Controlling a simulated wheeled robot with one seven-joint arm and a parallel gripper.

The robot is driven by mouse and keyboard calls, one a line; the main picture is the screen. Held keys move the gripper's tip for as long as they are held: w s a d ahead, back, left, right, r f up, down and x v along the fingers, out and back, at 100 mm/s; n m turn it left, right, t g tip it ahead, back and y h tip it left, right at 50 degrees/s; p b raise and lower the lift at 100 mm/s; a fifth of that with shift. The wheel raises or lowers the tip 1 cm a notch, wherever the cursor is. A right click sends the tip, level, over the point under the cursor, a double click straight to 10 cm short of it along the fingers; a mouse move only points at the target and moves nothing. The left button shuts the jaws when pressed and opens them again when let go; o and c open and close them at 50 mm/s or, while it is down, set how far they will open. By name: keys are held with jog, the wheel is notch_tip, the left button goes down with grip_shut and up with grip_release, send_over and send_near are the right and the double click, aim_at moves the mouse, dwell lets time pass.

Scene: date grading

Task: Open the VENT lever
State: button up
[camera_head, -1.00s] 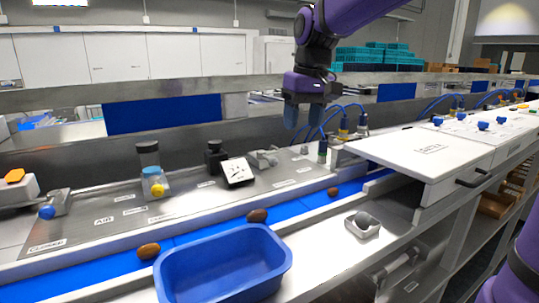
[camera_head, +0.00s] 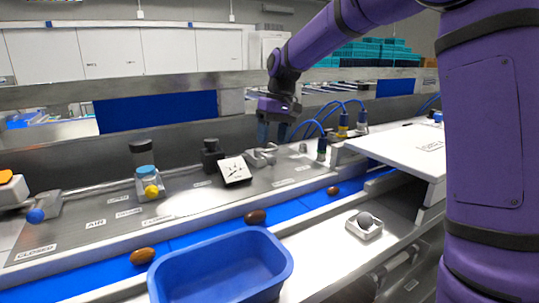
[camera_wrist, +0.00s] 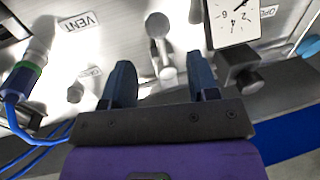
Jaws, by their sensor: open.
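A grey metal lever with a round end (camera_wrist: 158,27) lies between my fingers in the wrist view, with its pivot (camera_wrist: 167,75) nearer the fingers. The VENT label (camera_wrist: 78,22) is to its left on the steel panel. In the head view the lever (camera_head: 262,156) is just right of the white dial gauge (camera_head: 235,171). My gripper (camera_head: 273,132) is open and empty, above and behind the lever; the fingers also show in the wrist view (camera_wrist: 162,72), one on each side of the pivot. I cannot tell whether they touch it.
The dial gauge (camera_wrist: 233,22) and a black knobbed part (camera_wrist: 240,72) are close to the right finger. A green-collared fitting with blue hoses (camera_wrist: 22,78) is at the left. A blue bin (camera_head: 222,268) and a blue belt with dates stand in front.

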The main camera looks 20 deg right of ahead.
jog(key=shift+s+a+f, duration=0.1)
jog(key=shift+a+f, duration=0.05)
jog(key=shift+f, duration=0.75)
jog(key=shift+w+a+f, duration=0.1)
jog(key=shift+a+f, duration=0.1)
jog(key=shift+f, duration=0.65)
jog(key=shift+s+a+f, duration=0.1)
jog(key=shift+a+f, duration=0.05)
jog(key=shift+f, duration=0.75)
jog(key=shift+c, duration=0.2)
grip_shut()
